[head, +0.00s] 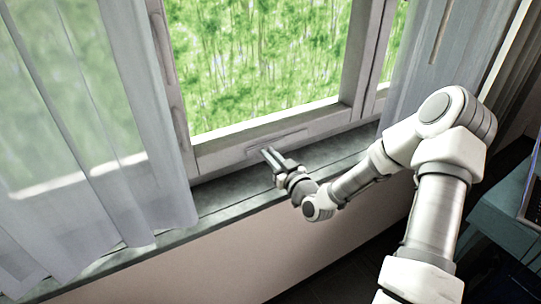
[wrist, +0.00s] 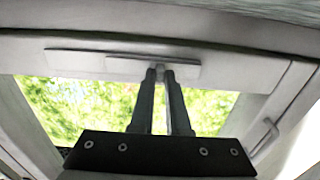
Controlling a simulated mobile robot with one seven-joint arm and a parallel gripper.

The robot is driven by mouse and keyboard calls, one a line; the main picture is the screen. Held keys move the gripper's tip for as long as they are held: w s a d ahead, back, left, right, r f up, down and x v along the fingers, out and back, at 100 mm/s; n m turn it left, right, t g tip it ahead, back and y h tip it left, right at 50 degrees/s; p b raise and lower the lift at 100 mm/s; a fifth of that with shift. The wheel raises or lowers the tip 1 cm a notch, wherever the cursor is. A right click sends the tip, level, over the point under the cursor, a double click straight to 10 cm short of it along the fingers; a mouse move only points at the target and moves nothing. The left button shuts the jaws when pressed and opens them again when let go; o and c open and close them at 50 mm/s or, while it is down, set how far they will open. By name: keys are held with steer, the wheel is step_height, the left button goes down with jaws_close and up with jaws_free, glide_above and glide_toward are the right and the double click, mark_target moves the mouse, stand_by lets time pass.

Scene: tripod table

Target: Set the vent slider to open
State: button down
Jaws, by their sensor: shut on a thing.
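The vent (head: 290,138) is a long, pale strip on the lower rail of the window frame. In the wrist view, its slider plate (wrist: 120,67) sits toward the right end of the long backing strip (wrist: 75,58). A small knob (wrist: 160,69) stands out from the slider plate. My gripper (head: 267,151) reaches to the vent toward its left part in the head view. In the wrist view, the two dark fingers of my gripper (wrist: 160,75) are close together, shut on the knob. The fingertips partly hide the knob. I see no open or closed marking.
A grey sill (head: 225,200) runs below the window. A sheer curtain (head: 130,130) hangs at the left and another (head: 425,60) at the right. A window handle (wrist: 263,137) shows in the wrist view. A teal table (head: 500,215) stands at the right.

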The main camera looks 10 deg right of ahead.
steer(key=w+d, duration=0.1)
steer(key=d, duration=0.2)
steer(key=d+b, duration=0.1)
steer(key=d, duration=0.1)
steer(key=w+d+b, duration=0.1)
steer(key=d, duration=0.2)
steer(key=shift+w+d, duration=0.3)
steer(key=shift+w, duration=0.05)
steer(key=c, duration=0.9)
jaws_free()
steer(key=p+v, duration=0.1)
steer(key=v, duration=1.6)
steer(key=shift+s, duration=0.15)
